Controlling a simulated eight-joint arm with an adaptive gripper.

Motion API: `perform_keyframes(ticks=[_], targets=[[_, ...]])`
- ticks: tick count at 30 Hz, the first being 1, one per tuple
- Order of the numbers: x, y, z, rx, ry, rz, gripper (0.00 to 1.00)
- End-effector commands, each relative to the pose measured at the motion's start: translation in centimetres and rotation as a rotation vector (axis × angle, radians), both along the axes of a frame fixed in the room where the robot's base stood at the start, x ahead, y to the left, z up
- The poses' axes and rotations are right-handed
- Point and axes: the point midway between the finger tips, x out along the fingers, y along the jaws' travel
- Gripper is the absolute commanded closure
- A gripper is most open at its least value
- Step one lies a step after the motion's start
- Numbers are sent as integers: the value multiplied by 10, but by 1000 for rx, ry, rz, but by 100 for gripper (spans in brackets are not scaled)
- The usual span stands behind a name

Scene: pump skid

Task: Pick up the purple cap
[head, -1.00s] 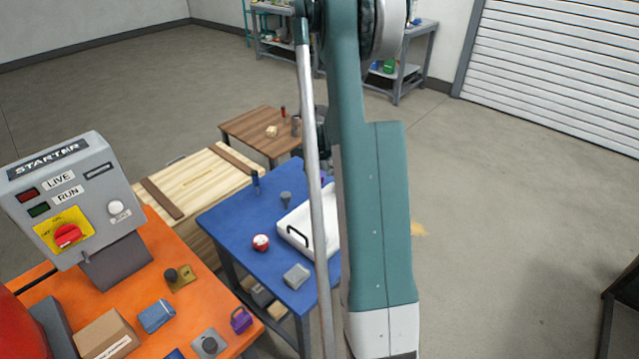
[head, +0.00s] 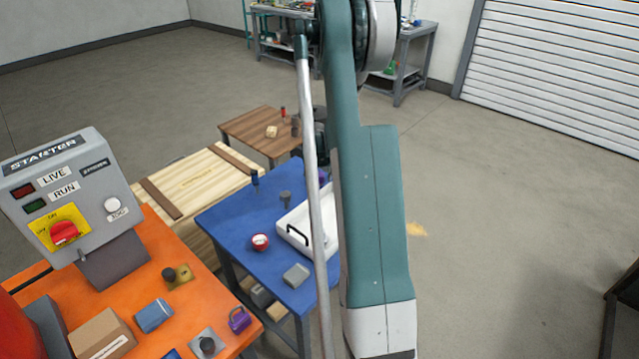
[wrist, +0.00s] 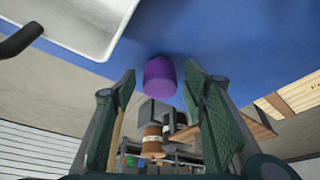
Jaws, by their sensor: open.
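The purple cap (wrist: 160,77) stands on the blue table (wrist: 215,30) near its edge, beside the white tray, in the wrist view. In the head view a small purple patch of it (head: 323,178) shows beside my arm, which hides most of it. My gripper (wrist: 160,88) is open, with one dark green finger pad on each side of the picture. The cap lies between the finger lines, just beyond the fingertips, and nothing is held.
The white tray (head: 292,238) with a black handle is close by on the blue table. A red-and-white round item (head: 260,242), a grey block (head: 296,275) and a grey peg (head: 285,200) stand there too. A purple padlock (head: 239,319) lies on the orange bench (head: 150,285).

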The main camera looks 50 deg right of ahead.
Motion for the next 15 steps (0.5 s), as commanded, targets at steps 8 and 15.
perform_keyframes(ticks=[8, 15], targets=[[0, 0, 0, 0, 0, 0, 56], [0, 0, 0, 0, 0, 0, 56]])
